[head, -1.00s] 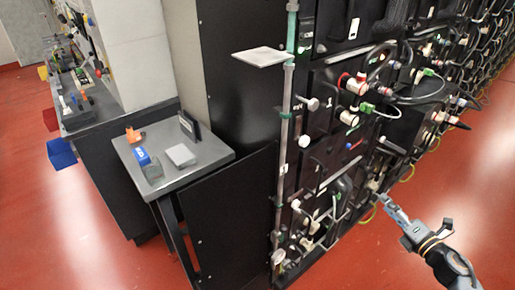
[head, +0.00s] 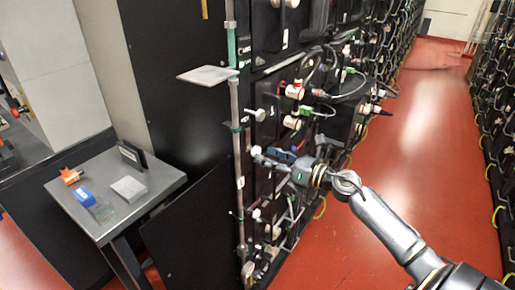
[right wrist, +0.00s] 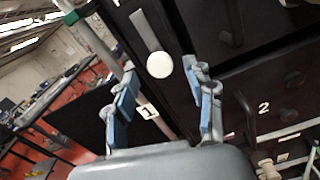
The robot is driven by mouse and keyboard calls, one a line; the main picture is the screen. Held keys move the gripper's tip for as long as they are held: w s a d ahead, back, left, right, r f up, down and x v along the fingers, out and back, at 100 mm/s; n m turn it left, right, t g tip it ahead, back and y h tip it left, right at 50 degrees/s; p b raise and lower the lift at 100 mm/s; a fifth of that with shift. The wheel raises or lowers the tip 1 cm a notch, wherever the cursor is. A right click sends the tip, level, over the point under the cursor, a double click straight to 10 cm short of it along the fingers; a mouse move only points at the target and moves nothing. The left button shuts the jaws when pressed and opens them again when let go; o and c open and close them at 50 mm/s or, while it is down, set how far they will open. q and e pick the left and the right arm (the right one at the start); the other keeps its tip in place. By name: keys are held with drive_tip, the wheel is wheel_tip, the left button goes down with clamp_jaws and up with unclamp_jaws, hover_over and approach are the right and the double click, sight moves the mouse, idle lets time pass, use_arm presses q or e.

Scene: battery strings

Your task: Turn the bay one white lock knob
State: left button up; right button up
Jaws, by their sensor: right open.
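A round white knob (right wrist: 160,65) on the black cabinet front shows in the right wrist view, framed between the blue-padded fingers of my right gripper (right wrist: 161,84). Those fingers are open and apart, and nothing is held. A label "1" (right wrist: 147,111) is close to the left finger. In the head view my right gripper (head: 270,156) is at the cabinet front, next to a white knob (head: 256,150). Another white knob (head: 259,115) sits higher on the same edge. I cannot tell whether the fingers touch the knob. My left gripper is not in view.
A vertical pipe (head: 236,130) with a flat plate (head: 207,75) runs along the cabinet's left edge. Cables and connectors (head: 295,92) crowd just right of the knobs. A grey side table (head: 150,190) stands left. The red aisle (head: 420,150) is open on the right.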

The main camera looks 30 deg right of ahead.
sight(259, 152)
drive_tip(key=shift+p+x, duration=0.4)
drive_tip(key=shift+x, duration=1.6)
clamp_jaws()
